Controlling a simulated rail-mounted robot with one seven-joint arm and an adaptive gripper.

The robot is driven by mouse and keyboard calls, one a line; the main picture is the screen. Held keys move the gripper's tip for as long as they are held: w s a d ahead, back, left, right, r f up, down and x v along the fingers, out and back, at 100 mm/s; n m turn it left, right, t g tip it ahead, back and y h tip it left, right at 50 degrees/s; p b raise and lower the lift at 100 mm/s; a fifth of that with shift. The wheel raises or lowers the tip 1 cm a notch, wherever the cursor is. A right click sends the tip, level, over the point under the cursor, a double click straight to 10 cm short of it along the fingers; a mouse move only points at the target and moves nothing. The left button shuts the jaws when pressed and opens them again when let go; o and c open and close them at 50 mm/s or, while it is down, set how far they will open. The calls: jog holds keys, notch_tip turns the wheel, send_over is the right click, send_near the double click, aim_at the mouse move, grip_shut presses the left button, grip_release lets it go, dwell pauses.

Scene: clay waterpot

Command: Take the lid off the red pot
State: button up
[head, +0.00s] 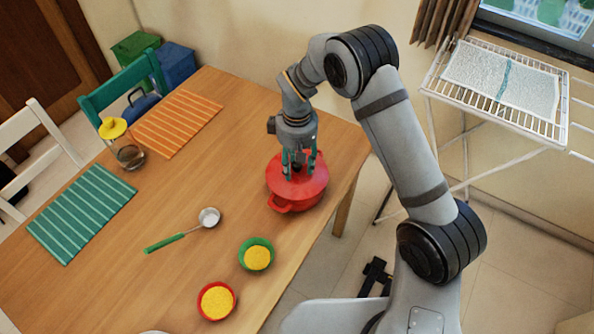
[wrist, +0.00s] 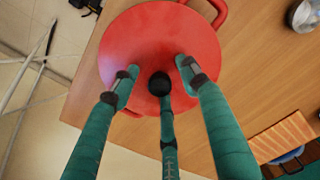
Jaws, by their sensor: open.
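The red pot (head: 284,203) stands near the right edge of the wooden table, with a handle showing at its front. Its red lid (wrist: 150,42) is on it, with a round black knob (wrist: 160,84) in the middle. My gripper (head: 299,170) is right above the lid and points down. The gripper is open and holds nothing. The fingers hide the knob in the head view. I cannot tell whether the fingertips touch the lid.
A green bowl (head: 250,246) and a red bowl (head: 207,305) with yellow contents stand in front of the pot. A ladle (head: 207,218) lies to the left. Placemats (head: 80,212) and a glass jar (head: 130,157) are farther left. The table between ladle and orange mat is clear.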

jog(key=shift+c, duration=0.4)
grip_shut()
